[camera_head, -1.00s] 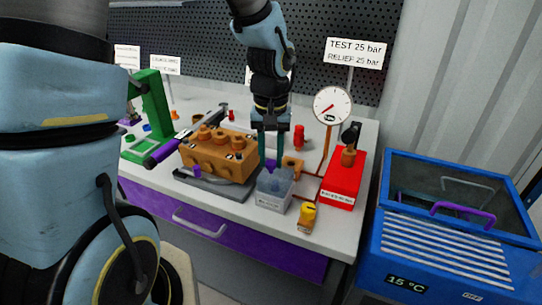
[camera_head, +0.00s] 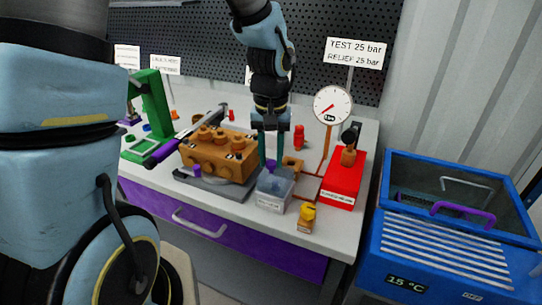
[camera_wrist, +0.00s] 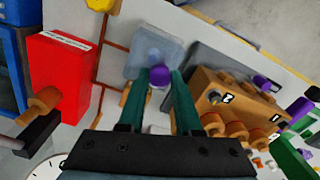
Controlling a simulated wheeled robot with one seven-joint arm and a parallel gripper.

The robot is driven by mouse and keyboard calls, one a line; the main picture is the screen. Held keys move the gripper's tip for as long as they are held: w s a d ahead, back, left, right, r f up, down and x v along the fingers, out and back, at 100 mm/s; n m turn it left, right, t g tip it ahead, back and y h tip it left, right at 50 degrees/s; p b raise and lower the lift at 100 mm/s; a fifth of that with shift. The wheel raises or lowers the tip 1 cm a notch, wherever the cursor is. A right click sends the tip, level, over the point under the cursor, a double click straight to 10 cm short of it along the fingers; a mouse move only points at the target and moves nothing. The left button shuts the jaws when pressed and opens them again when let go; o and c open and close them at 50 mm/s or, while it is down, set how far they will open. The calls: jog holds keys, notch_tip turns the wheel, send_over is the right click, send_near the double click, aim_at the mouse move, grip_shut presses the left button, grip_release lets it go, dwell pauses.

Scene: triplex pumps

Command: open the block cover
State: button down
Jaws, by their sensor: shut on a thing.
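A small clear, greyish box with a label (camera_head: 272,203) stands near the front of the bench, and its see-through top appears to be the block cover (camera_wrist: 145,52). A purple knob (camera_wrist: 160,75) is at the cover's edge nearest my gripper. My gripper (camera_head: 271,164) points down at the back of the box. In the wrist view, the two green fingers of my gripper (camera_wrist: 161,73) are shut on the purple knob, one on each side. I cannot tell whether the cover is raised at all.
An orange pump block (camera_head: 218,156) on a grey base is close on the left. A red unit (camera_head: 343,180), copper pipes and a pressure gauge (camera_head: 332,104) are on the right. A yellow-topped part (camera_head: 307,216) stands at front right. A blue bath (camera_head: 455,235) is beside the bench.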

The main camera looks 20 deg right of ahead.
aim_at(286, 176)
jog(key=shift+s+d+b, duration=0.2)
jog(key=shift+d+b, duration=0.1)
jog(key=shift+b, duration=0.45)
jog(key=s+d+t+y+b, duration=0.1)
jog(key=y+b, duration=0.1)
jog(key=b, duration=0.1)
jog(key=shift+s+d+r+t, duration=0.1)
jog(key=shift+r+t, duration=0.1)
jog(key=shift+t, duration=0.2)
jog(key=shift+s+d+r+t+y+b, duration=0.2)
jog(key=shift+s+d+t+y+b, duration=0.2)
jog(key=shift+b, duration=0.25)
jog(key=shift+s+d+r+t+y, duration=0.1)
jog(key=shift+d+r+t+y, duration=0.05)
jog(key=shift+r+t+y, duration=0.15)
